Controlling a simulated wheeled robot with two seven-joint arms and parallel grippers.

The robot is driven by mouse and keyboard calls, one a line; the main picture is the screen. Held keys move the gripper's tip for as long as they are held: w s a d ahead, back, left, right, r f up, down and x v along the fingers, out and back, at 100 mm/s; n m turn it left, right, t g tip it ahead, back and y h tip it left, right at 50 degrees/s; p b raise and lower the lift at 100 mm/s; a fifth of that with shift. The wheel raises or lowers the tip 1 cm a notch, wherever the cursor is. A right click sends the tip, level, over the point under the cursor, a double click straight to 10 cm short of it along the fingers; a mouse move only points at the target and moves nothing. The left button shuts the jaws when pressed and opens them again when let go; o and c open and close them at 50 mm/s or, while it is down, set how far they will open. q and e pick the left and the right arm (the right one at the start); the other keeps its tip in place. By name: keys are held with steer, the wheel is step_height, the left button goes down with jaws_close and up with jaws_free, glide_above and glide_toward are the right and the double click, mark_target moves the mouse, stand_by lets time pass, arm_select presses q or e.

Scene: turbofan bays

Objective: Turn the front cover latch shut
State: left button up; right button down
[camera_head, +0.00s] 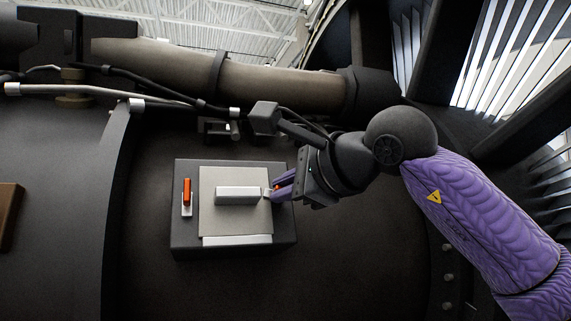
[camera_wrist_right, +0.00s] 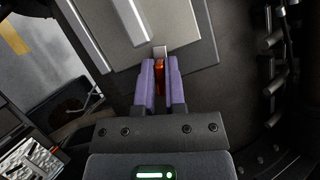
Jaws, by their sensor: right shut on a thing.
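A dark box carries a light grey cover plate (camera_head: 207,222) with a raised pale bar (camera_head: 238,195) across its middle. An orange latch handle (camera_wrist_right: 160,77) with a silver end is at the plate's right side. My right gripper (camera_head: 275,190) reaches in from the right and is shut on this handle. In the right wrist view the handle sits between my purple fingers, which hide part of it. A second orange latch (camera_head: 187,191) stands upright on a silver base at the plate's left side, apart from my gripper. My left gripper is out of view.
A thick brown pipe (camera_head: 220,75) and several cables run above the box. A dark curved rib (camera_head: 118,190) stands to the left, and metal fittings (camera_wrist_right: 275,60) show right of the box in the wrist view. The dark surface below the box is clear.

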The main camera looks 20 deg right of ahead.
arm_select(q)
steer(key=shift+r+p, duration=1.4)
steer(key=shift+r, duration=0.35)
arm_select(e)
steer(key=shift+n+g, duration=0.6)
steer(key=shift+n, duration=1)
steer(key=shift+f, duration=0.1)
steer(key=c, duration=0.7)
jaws_free()
arm_select(q)
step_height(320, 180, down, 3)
steer(key=b, duration=0.3)
arm_select(e)
steer(key=v, duration=1)
steer(key=shift+a, duration=0.1)
